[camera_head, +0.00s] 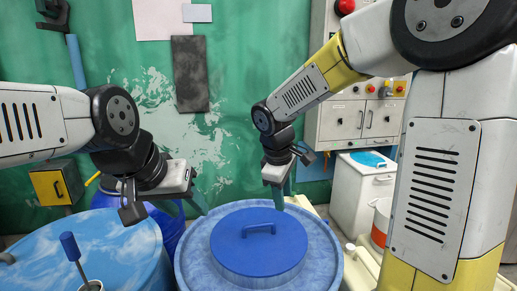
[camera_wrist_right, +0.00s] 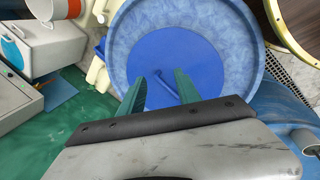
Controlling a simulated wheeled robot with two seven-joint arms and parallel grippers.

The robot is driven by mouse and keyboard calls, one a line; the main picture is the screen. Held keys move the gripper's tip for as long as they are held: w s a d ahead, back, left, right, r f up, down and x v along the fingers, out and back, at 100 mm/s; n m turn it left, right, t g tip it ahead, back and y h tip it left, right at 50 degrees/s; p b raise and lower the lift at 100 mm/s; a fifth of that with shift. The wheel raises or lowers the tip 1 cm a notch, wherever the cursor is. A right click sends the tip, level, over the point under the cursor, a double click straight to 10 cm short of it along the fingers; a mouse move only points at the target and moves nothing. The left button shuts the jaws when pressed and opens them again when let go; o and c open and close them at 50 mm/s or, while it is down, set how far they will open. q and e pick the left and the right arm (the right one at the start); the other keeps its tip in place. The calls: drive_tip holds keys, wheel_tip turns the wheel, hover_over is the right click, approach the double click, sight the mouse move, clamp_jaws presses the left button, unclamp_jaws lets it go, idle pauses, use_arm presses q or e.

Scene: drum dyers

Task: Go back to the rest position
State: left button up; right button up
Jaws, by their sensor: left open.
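My left gripper (camera_head: 188,206) hangs at the left centre in the head view, open and empty, above the gap between two drums. My right gripper (camera_head: 279,200) points down over the far side of the blue drum lid (camera_head: 246,252). In the right wrist view its green fingers (camera_wrist_right: 161,88) are apart with nothing held between them. The lid, with its bar handle (camera_head: 259,229), sits on the light blue drum (camera_head: 199,248). The handle also shows beyond the fingers in the right wrist view (camera_wrist_right: 166,87). The fingers look apart from the lid.
A second blue drum (camera_head: 135,240) stands at the left, with a blue-handled tool (camera_head: 69,246) on it. A darker blue barrel (camera_head: 165,224) is behind. A white cabinet (camera_head: 361,196) and a white-orange bucket (camera_head: 381,222) stand at the right. A green wall (camera_head: 255,60) closes the back.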

drive_tip(key=s+d+r+m+t+y, duration=0.1)
drive_tip(key=s+d+r+m+y, duration=0.1)
drive_tip(key=s+d+r+m, duration=0.2)
drive_tip(key=s+d+r+m+t+y, duration=0.1)
drive_tip(key=s+d+r+m+t, duration=0.1)
drive_tip(key=s+m, duration=0.6)
drive_tip(key=s+d+r, duration=0.1)
drive_tip(key=s+r, duration=0.1)
drive_tip(key=s, duration=0.2)
drive_tip(key=shift+s+d+y, duration=0.35)
drive_tip(key=shift+d+y, duration=0.05)
